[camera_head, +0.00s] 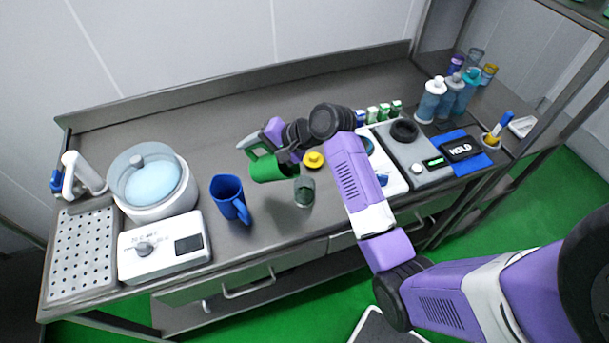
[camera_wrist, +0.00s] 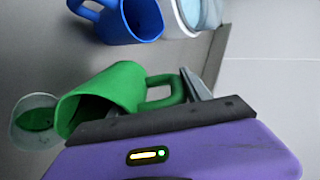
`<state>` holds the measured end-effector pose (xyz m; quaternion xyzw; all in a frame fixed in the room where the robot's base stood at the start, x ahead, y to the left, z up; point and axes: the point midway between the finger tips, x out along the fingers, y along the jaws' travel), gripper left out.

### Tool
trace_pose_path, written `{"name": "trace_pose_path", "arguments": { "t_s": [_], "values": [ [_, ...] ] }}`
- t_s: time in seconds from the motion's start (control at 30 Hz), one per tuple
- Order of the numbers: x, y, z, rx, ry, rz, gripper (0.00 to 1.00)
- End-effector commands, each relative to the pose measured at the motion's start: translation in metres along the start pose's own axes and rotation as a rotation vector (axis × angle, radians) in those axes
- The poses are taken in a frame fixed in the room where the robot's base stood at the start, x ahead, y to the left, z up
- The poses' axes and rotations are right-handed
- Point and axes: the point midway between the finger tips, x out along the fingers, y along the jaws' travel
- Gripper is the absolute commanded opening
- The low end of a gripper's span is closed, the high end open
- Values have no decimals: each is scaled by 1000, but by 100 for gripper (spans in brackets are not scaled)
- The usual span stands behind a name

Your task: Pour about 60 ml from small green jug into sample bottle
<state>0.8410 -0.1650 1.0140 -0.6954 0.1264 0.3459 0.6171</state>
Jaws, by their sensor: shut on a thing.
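The small green jug (camera_head: 272,169) is held by its handle in my gripper (camera_head: 268,146), tilted well over above the bench. In the wrist view the jug (camera_wrist: 112,90) lies nearly on its side, its mouth facing lower left; my gripper (camera_wrist: 190,88) is shut at its handle. The sample bottle (camera_head: 304,192), a clear open vessel, stands upright on the bench just right of and below the jug. In the wrist view the bottle (camera_wrist: 36,112) is close beside the jug's mouth, with green showing inside. I cannot make out a stream.
A blue jug (camera_head: 228,197) stands on the bench to the left. A white heating bath (camera_head: 152,187) and a perforated rack (camera_head: 83,247) are farther left. A yellow round object (camera_head: 313,159) lies behind the bottle. Instruments (camera_head: 415,150) and several wash bottles (camera_head: 431,100) stand right.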

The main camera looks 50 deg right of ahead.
Motion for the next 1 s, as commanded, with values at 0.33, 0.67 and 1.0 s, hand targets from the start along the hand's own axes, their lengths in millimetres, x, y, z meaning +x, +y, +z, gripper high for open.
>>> {"name": "trace_pose_path", "arguments": {
  "t_s": [0.33,0.67,1.0],
  "values": [
    [16,0,-1,-7,6,212,0],
    [31,9,0,-6,7,306,0],
    [31,9,0,-5,7,305,0]
  ]
}}
